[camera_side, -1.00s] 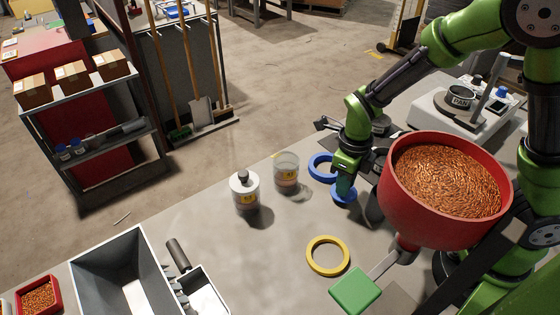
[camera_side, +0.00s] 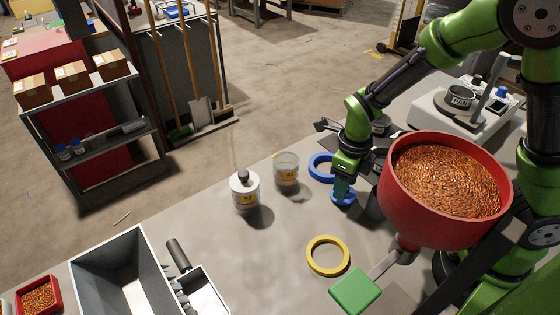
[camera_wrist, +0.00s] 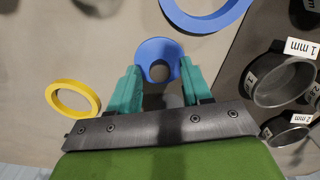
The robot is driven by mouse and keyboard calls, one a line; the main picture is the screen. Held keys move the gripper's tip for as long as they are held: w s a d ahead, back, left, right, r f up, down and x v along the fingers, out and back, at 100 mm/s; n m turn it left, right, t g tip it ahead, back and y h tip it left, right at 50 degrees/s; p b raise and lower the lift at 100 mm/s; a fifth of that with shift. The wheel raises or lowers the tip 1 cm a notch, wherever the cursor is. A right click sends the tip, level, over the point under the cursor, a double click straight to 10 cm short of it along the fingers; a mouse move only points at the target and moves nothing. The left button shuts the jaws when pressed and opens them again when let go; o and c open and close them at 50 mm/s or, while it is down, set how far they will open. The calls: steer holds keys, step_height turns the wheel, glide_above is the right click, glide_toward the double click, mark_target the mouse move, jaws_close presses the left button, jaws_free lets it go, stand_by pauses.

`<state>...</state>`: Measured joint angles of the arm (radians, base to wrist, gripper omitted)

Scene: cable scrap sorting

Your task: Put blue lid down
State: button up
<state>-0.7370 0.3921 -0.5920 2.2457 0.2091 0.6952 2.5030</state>
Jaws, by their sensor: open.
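The blue lid (camera_wrist: 158,50) is a small blue disc with a round knob in its middle. In the wrist view it lies just ahead of my gripper (camera_wrist: 158,88), around the gap between the two teal fingers. The fingers stand apart with the knob between or just beyond them. In the side view the lid (camera_side: 344,198) is at the table surface under my gripper (camera_side: 342,190), partly hidden by the fingers. Whether the fingers touch the lid is hard to tell.
A larger blue ring (camera_side: 320,167) lies just behind the lid, and a yellow ring (camera_side: 327,256) in front. Two jars, one with a white lid (camera_side: 245,194) and one open (camera_side: 286,172), stand left. A red hopper (camera_side: 440,225) crowds the right. Labelled sieve cups (camera_wrist: 280,80) stand right in the wrist view.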

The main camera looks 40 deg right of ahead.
steer(key=s+d+r+n+t+y, duration=0.1)
steer(key=s+r+n+t, duration=0.2)
steer(key=r+n, duration=0.8)
steer(key=s+d+r+n+t+y, duration=0.1)
steer(key=s+r+n+t, duration=0.3)
steer(key=r+n, duration=0.7)
steer(key=d+n, duration=0.1)
steer(key=n, duration=0.5)
steer(key=shift+s+r, duration=0.15)
steer(key=shift+s, duration=0.05)
